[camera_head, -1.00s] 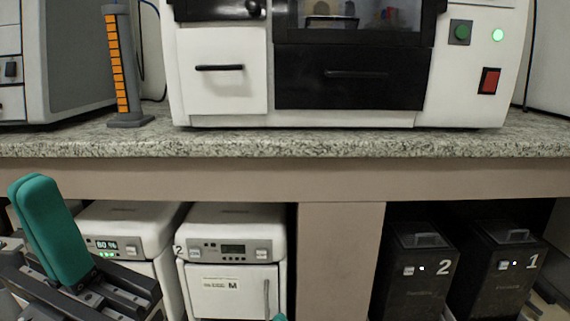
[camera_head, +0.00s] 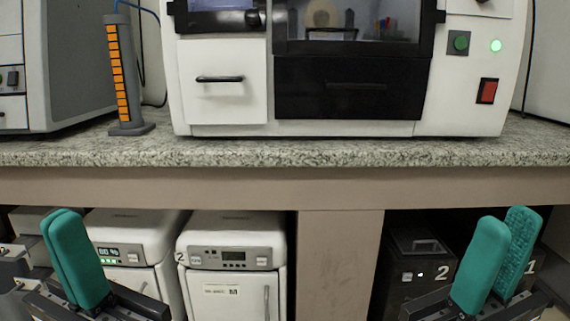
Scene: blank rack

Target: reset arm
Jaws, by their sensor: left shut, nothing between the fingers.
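My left gripper (camera_head: 62,218) is at the lower left, with its two teal fingers pressed together and nothing between them. It is in front of the white units under the bench. My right gripper (camera_head: 507,220) is at the lower right, with its teal fingers apart and a gap between them. The textured inner face of its farther finger shows, and it is empty. It partly hides the black boxes under the bench.
A speckled bench (camera_head: 300,152) crosses the view, carrying a white machine (camera_head: 222,100) with a black drawer and an orange-slotted rack (camera_head: 120,75). Below are white units (camera_head: 233,257) and a black box (camera_head: 412,262). A post (camera_head: 340,260) stands between them.

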